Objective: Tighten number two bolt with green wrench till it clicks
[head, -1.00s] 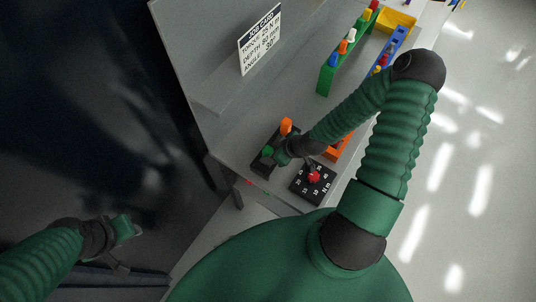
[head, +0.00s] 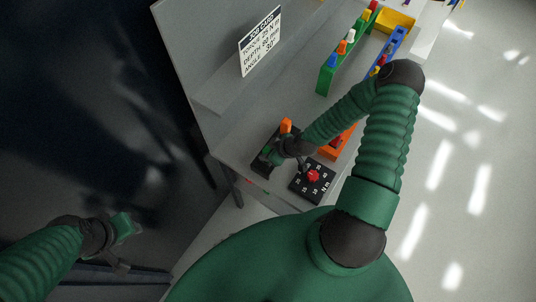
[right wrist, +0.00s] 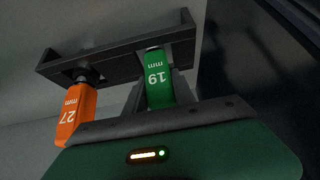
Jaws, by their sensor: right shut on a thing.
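The green wrench (right wrist: 157,82), marked 19 mm, hangs upright in a dark rack (right wrist: 120,52). My right gripper (right wrist: 158,92) is shut on its handle in the right wrist view. In the head view my right gripper (head: 270,156) is at the rack on the grey bench and mostly hides the green handle. An orange wrench marked 27 mm (right wrist: 76,115) hangs beside it. My left gripper (head: 128,242) hangs at lower left, away from the bench; its jaw opening is unclear. I cannot make out a number two bolt.
An orange bin (head: 337,147), a green holder (head: 327,78) and a blue holder (head: 397,38) stand farther back. A job card (head: 260,40) leans behind.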

